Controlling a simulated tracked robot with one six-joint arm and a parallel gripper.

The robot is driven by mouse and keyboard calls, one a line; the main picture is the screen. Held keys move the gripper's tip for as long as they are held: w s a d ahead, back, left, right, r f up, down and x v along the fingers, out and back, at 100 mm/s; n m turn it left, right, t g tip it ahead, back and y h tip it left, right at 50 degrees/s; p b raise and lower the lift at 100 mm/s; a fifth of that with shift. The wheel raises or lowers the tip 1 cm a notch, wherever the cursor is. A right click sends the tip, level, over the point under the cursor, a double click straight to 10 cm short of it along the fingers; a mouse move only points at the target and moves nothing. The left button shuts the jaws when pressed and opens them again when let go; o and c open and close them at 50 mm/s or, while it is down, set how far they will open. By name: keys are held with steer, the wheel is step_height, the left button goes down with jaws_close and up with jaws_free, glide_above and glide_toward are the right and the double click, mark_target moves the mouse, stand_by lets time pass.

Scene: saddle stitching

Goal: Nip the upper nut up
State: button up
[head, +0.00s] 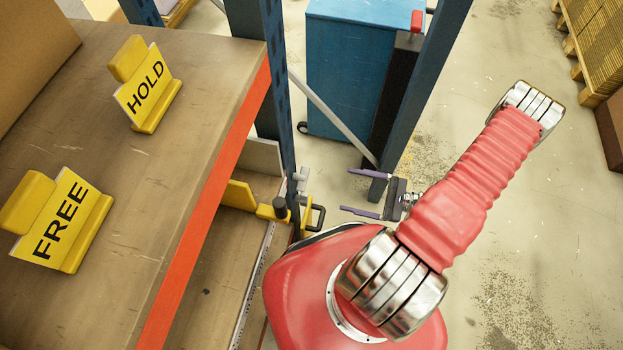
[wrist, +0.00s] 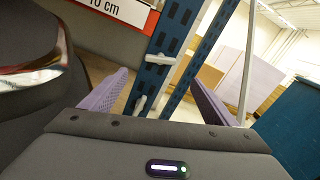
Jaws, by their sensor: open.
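Two pale grey fittings, which look like wing nuts, sit one above the other on the blue rack post. The upper nut (wrist: 160,59) and the lower nut (wrist: 140,106) both show in the wrist view, between my two purple fingers. In the head view the upper nut (head: 301,174) is small, on the post beside the shelf edge. My gripper (head: 346,189) is open and empty, its fingers pointing left at the post with a clear gap to the nuts. It also shows in the wrist view (wrist: 160,77). I cannot tell how tight either nut is.
The orange-edged shelf (head: 205,210) with yellow HOLD (head: 146,85) and FREE (head: 62,222) signs lies left. A yellow fitting with a black knob (head: 279,207) sits just below the nuts. A blue cabinet (head: 350,60) stands behind.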

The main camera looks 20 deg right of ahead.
mark_target(303, 179)
steer(key=shift+a, duration=0.1)
steer(key=x, duration=1.3)
steer(key=shift+w+a, duration=0.25)
steer(key=shift+c, duration=0.2)
